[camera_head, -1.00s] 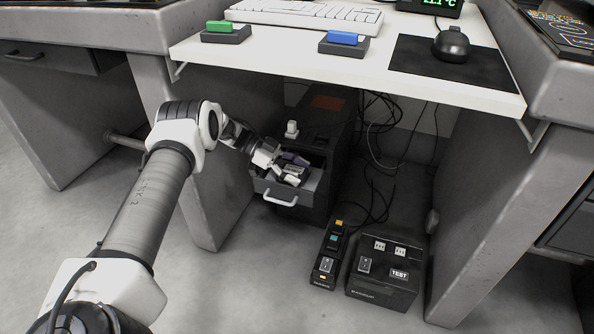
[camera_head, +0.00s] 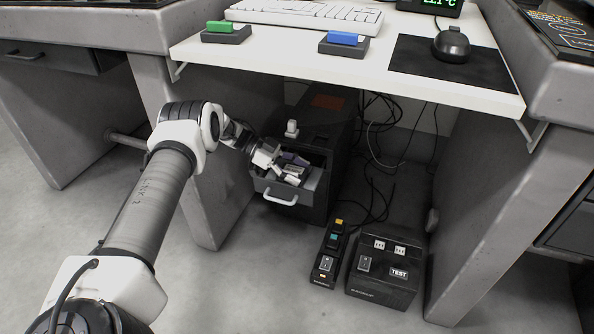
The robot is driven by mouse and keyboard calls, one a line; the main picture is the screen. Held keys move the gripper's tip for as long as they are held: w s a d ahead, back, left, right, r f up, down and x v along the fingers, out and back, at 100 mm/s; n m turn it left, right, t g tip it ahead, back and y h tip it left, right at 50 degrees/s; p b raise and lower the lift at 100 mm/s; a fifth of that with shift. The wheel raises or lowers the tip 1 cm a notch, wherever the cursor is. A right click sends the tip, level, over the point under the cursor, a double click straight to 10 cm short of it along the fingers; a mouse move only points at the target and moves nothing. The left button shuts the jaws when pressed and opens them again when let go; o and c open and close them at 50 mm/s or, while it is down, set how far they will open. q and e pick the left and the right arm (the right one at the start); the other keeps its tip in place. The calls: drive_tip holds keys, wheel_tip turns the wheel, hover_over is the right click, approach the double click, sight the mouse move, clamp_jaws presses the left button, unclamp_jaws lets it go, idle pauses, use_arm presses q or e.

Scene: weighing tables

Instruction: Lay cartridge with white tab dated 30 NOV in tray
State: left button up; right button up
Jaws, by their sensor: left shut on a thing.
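My left gripper (camera_head: 286,174) reaches into an open tray-like drawer (camera_head: 279,195) at the front of a dark unit under the table. It is shut on a small pale cartridge (camera_head: 293,180), which is at or just above the drawer's inside. A purple-grey piece (camera_head: 296,159) shows beside the gripper at the back of the drawer. The cartridge's tab and any date on it are too small to read. The gripper hides part of the drawer's inside. My right gripper is not in view.
A black box marked TEST (camera_head: 384,272) and a narrow switch strip (camera_head: 328,262) stand on the floor to the right. The white shelf (camera_head: 290,62) overhangs; cables hang behind.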

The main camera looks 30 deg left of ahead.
use_arm(q)
drive_tip(key=shift+f, duration=0.3)
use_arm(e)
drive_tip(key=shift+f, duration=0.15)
use_arm(q)
drive_tip(key=o, duration=1.4)
drive_tip(key=shift+c, duration=0.2)
drive_tip(key=shift+o, duration=0.4)
